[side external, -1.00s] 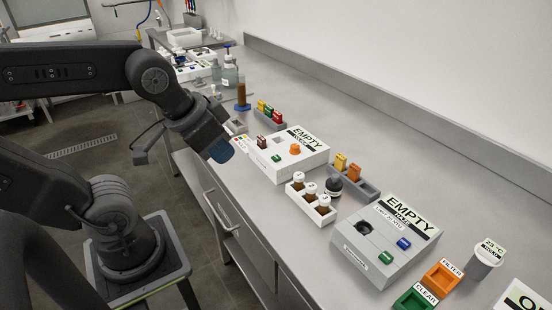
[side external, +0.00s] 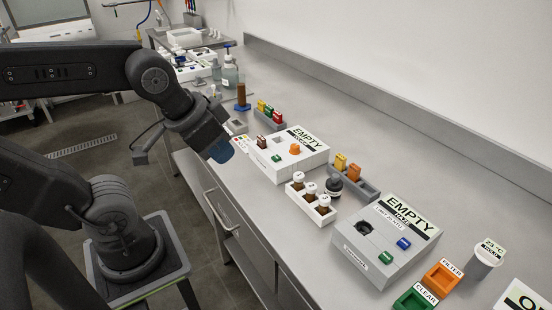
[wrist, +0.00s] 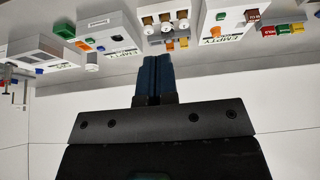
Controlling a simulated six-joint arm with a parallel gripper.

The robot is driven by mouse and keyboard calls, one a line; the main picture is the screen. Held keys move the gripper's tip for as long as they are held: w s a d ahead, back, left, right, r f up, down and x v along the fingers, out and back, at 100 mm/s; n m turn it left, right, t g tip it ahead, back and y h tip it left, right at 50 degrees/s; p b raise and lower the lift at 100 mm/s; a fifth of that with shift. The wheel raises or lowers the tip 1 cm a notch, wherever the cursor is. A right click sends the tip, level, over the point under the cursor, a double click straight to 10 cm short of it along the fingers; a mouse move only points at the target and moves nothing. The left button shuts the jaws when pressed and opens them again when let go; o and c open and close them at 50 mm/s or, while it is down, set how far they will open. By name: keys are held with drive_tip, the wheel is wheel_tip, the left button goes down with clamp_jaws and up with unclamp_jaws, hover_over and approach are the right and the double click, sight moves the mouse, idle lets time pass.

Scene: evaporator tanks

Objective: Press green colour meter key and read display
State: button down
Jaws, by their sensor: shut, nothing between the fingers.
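The colour meter appears to be the white box (side external: 310,158) whose display (side external: 305,136) reads "EMPTY"; the smaller label is too blurred to read surely. Its green key (side external: 277,158) is on the top, left of an orange knob (side external: 295,149). My gripper (side external: 221,151) is shut and empty, with blue fingertips, raised left of this box and apart from the key. In the wrist view my gripper (wrist: 160,67) points up toward the bench objects, and the box (wrist: 222,32) shows upside down to its right.
A second box marked "EMPTY HAZE" (side external: 386,262) has green and blue keys. A grey rack (side external: 367,190) holds yellow and orange blocks.

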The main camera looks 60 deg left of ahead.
drive_tip(key=n+t+h, duration=0.3)
drive_tip(key=n+h, duration=0.1)
drive_tip(key=n, duration=1.8)
hover_over(276, 158)
wheel_tip(276, 158, down, 7)
drive_tip(key=shift+r, duration=0.15)
drive_tip(key=shift+s, duration=0.1)
drive_tip(key=shift+f, duration=4.4)
drive_tip(key=shift+f, duration=0.15)
